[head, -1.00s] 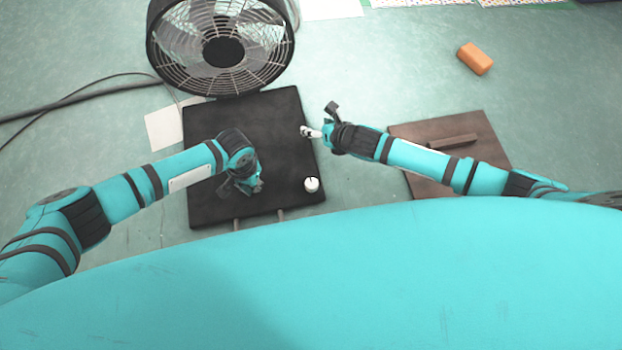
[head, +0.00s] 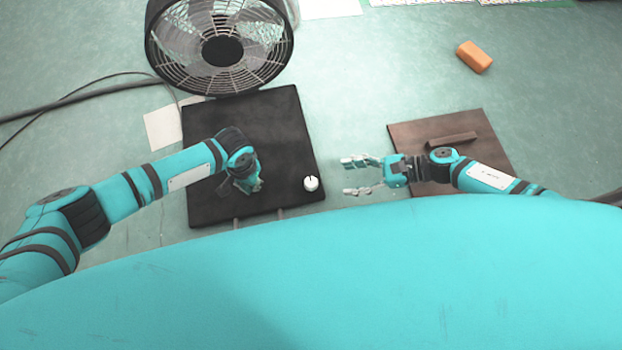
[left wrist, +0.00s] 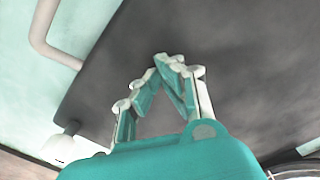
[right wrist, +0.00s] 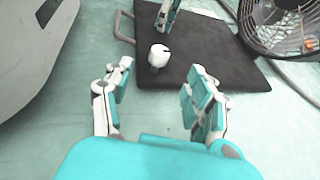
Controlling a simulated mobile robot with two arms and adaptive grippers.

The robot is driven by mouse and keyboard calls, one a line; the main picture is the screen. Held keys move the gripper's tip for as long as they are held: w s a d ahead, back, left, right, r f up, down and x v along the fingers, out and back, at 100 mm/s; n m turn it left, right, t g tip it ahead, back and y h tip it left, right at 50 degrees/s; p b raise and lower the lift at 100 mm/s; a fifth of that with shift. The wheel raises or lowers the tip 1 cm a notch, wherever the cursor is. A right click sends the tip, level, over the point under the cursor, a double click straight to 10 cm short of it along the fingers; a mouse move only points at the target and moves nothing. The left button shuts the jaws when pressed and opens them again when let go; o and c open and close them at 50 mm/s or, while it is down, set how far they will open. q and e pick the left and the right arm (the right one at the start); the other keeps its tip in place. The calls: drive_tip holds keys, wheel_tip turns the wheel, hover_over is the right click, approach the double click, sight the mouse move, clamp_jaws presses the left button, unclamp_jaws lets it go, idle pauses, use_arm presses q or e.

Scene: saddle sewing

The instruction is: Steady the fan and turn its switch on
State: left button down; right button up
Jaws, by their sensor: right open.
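The fan (head: 222,50) stands at the back of its black base plate (head: 285,125). The white switch knob (head: 311,184) is on the plate's near right corner; it also shows in the right wrist view (right wrist: 158,57). My left gripper (head: 252,186) is over the near middle of the plate. In the left wrist view its fingertips (left wrist: 167,62) meet with nothing visible between them; whether they touch the plate is unclear. My right gripper (head: 350,177) is open and empty, right of the knob and apart from it, fingers pointing left. In the right wrist view the knob appears beyond the open fingers (right wrist: 152,90).
A brown board (head: 480,130) with a raised bar lies under and behind my right wrist. An orange block (head: 475,57) lies at the back right. Cables (head: 60,103) run left of the fan.

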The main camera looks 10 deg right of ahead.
sight(312, 182)
drive_tip(key=x, duration=1.1)
drive_tip(key=shift+w+a, duration=0.15)
drive_tip(key=shift+w, duration=0.05)
clamp_jaws()
